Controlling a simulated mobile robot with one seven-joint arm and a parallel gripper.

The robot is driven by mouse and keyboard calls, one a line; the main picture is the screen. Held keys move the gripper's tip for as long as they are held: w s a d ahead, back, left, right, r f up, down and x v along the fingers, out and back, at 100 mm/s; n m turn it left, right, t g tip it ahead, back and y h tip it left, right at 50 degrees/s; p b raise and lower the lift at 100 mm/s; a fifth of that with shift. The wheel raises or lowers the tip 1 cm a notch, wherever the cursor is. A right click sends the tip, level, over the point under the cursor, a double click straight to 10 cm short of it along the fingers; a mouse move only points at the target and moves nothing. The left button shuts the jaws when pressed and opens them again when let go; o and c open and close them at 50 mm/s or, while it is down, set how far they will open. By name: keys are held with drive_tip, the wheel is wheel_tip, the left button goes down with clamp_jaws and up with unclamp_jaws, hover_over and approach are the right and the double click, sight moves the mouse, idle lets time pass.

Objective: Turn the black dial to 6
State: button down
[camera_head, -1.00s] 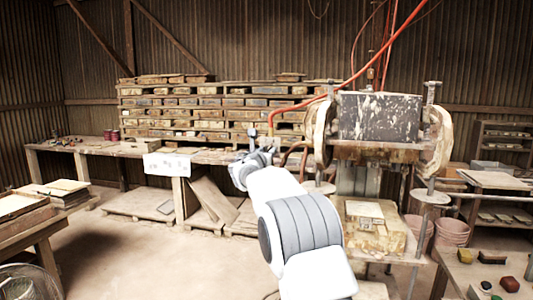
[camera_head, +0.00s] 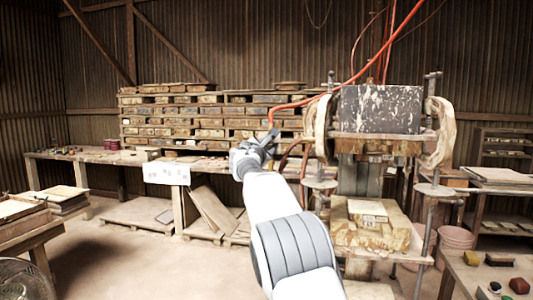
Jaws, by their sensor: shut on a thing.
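My gripper (camera_head: 267,138) is at the end of my white arm, left of the press and just below the lower end of the red hose (camera_head: 272,112). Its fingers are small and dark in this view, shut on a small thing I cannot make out. I cannot pick out the black dial or any numbers; the dial may be hidden by the gripper and wrist. The press (camera_head: 380,108) has a dark, paint-spotted block on top and stands to the right of my gripper.
A long workbench (camera_head: 100,157) with a white sheet (camera_head: 167,172) on its front runs along the left. Stacked wooden boards (camera_head: 210,125) stand behind. A table with small coloured blocks (camera_head: 518,285) is at the lower right. Open floor (camera_head: 130,260) lies at the lower left.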

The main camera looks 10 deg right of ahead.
drive_tip(key=shift+m+b, duration=0.5)
drive_tip(key=shift+m, duration=0.7)
drive_tip(key=c, duration=0.5)
unclamp_jaws()
drive_tip(key=shift+s+a+b, duration=0.2)
drive_tip(key=shift+s+b, duration=0.05)
drive_tip(key=shift+b, duration=0.1)
drive_tip(key=b+v, duration=0.7)
drive_tip(key=v, duration=0.9)
drive_tip(key=shift+s, duration=0.4)
